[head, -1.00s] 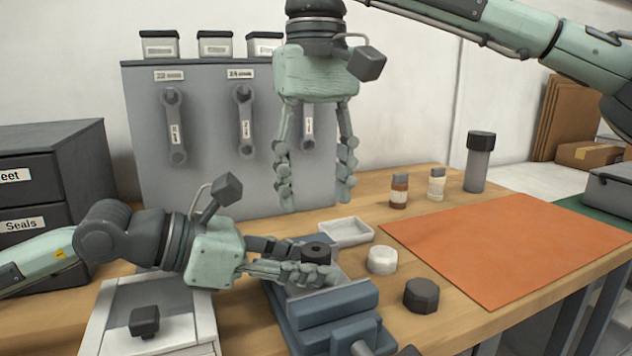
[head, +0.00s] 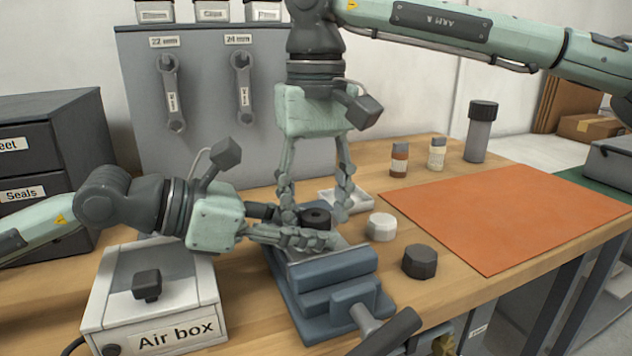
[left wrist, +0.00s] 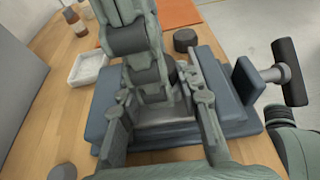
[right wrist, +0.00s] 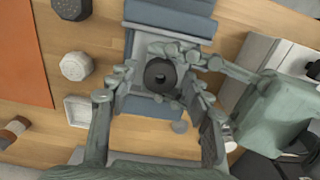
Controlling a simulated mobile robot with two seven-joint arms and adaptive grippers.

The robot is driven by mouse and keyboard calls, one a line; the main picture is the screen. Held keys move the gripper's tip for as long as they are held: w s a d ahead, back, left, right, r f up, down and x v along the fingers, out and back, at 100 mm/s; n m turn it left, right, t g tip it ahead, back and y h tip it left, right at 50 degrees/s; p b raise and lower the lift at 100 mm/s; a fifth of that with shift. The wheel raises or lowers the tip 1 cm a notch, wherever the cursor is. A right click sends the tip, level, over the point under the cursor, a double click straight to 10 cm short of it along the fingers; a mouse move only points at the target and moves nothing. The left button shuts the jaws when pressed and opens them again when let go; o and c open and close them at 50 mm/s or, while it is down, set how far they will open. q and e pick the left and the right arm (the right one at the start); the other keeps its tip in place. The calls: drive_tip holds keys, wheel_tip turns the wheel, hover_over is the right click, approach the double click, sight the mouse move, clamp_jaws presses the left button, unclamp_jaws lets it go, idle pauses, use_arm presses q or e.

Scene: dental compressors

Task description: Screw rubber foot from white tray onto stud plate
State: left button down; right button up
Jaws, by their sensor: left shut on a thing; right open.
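The rubber foot (head: 316,219) is a black ring with a centre hole, upright over the vise; it also shows in the right wrist view (right wrist: 160,76). My left gripper (head: 318,232) comes in low from the left, shut on the foot with its fingers along either side. My right gripper (head: 315,212) points down from above, open, its fingers apart on both sides of the foot. The stud plate (right wrist: 150,47) seems to be the light grey plate at the blue vise; its stud and the foot's underside are hidden. The white tray (right wrist: 70,101) looks empty.
The blue vise (head: 335,290) has a dark handle in front. A white cap (head: 381,227) and a dark cap (head: 420,261) stand right of it. The Air box (head: 150,305) is at left. An orange mat (head: 510,215) lies bare at right.

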drive_tip(key=shift+f, duration=0.2)
clamp_jaws()
drive_tip(key=m, duration=0.3)
idle(0.3)
drive_tip(key=shift+o, duration=0.5)
unclamp_jaws()
drive_tip(key=shift+r, duration=0.1)
